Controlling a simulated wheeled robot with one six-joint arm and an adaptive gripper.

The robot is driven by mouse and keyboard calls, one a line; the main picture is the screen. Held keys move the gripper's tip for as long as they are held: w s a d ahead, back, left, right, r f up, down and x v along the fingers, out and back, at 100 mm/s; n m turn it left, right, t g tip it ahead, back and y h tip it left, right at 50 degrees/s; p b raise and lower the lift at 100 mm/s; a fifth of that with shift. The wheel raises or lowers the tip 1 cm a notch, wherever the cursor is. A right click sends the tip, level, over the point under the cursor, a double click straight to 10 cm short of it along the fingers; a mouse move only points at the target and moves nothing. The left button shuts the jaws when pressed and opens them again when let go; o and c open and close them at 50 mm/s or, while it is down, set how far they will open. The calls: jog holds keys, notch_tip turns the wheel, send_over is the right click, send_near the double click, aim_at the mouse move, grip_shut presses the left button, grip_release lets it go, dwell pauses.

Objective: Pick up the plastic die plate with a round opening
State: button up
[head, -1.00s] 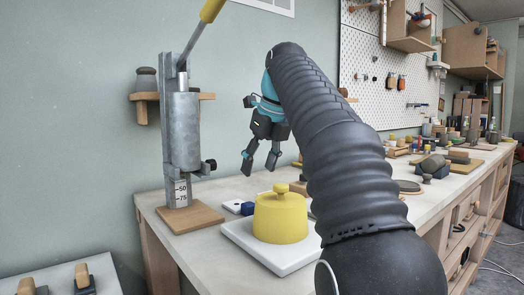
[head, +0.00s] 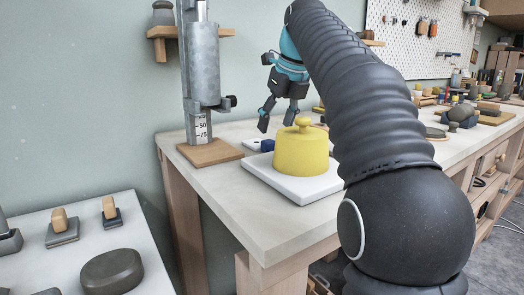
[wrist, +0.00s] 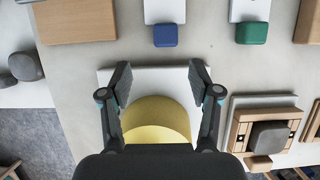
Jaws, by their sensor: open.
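I cannot make out a die plate with a round opening for certain in either view. My gripper (head: 277,121) is open and empty, fingers pointing down, in the head view just left of and behind the yellow knobbed block (head: 301,154). That block stands on a white slab (head: 262,178). In the wrist view my gripper (wrist: 160,78) has its fingers spread above the white slab (wrist: 108,76), with the yellow block (wrist: 157,118) between and below them. Small white plates with a blue block (wrist: 165,36) and a green block (wrist: 251,33) lie beyond the fingertips.
A wooden frame with a grey block (wrist: 269,135) lies right of the slab in the wrist view. A lower white table (head: 50,275) holds stamps and a dark stone. The bench front-left is bare.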

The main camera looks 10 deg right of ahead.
aim_at(272, 142)
jog(key=shift+w+d+b+x, duration=0.15)
jog(key=shift+b+x, duration=0.35)
jog(key=shift+x, duration=1.2)
jog(key=shift+w+d+b+x, duration=0.15)
jog(key=shift+b+x, duration=0.3)
jog(key=shift+x, duration=1.2)
jog(key=shift+r, duration=0.1)
grip_shut()
jog(key=shift+r+p, duration=0.35)
jog(key=shift+r, duration=0.2)
jog(key=r+p, duration=0.1)
jog(key=r, duration=0.3)
jog(key=shift+s+d+p, duration=0.15)
jog(key=shift+d+p, duration=0.25)
jog(key=s+d+r+p, duration=0.2)
jog(key=s+d+r, duration=0.3)
jog(key=d, duration=0.4)
jog(key=shift+s+d+r, duration=0.15)
jog(key=shift+s+r, duration=0.2)
jog(key=shift+r, duration=0.15)
